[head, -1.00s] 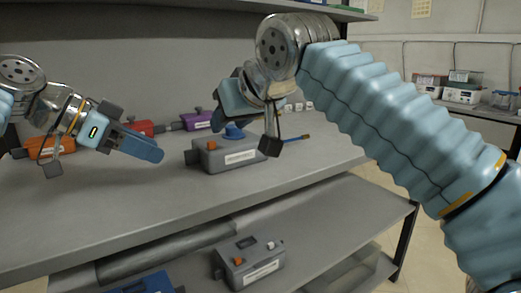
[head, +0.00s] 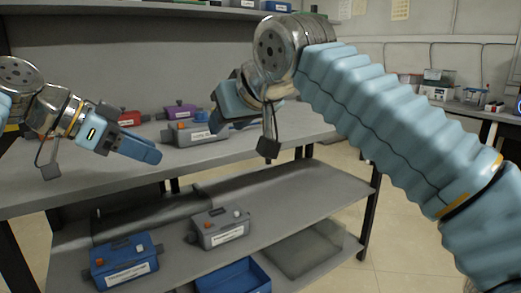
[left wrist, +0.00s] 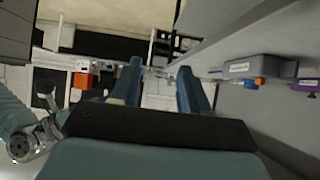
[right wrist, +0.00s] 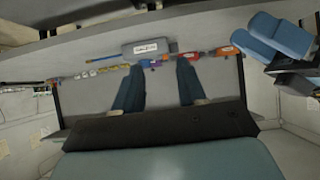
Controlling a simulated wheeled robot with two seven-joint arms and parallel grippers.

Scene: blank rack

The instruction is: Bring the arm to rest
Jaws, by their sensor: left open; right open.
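My left gripper (head: 150,150) hangs in front of the rack at the left in the head view. Its two blue fingers (left wrist: 158,85) are spread with nothing between them in the left wrist view. My right gripper (head: 245,122) is in front of the rack near the middle of the head view, partly hidden by its own wrist. In the right wrist view its fingers (right wrist: 158,88) are apart and empty. Both arms are bent and clear of the shelves as far as I can see.
A grey box (head: 200,136) stands on the upper shelf (head: 60,185), with purple (head: 180,111) and red (head: 127,118) boxes behind. A blue box (head: 125,262) and another grey box (head: 221,226) stand on the lower shelf (head: 300,192). A blue bin (head: 235,278) is below. Open floor lies right.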

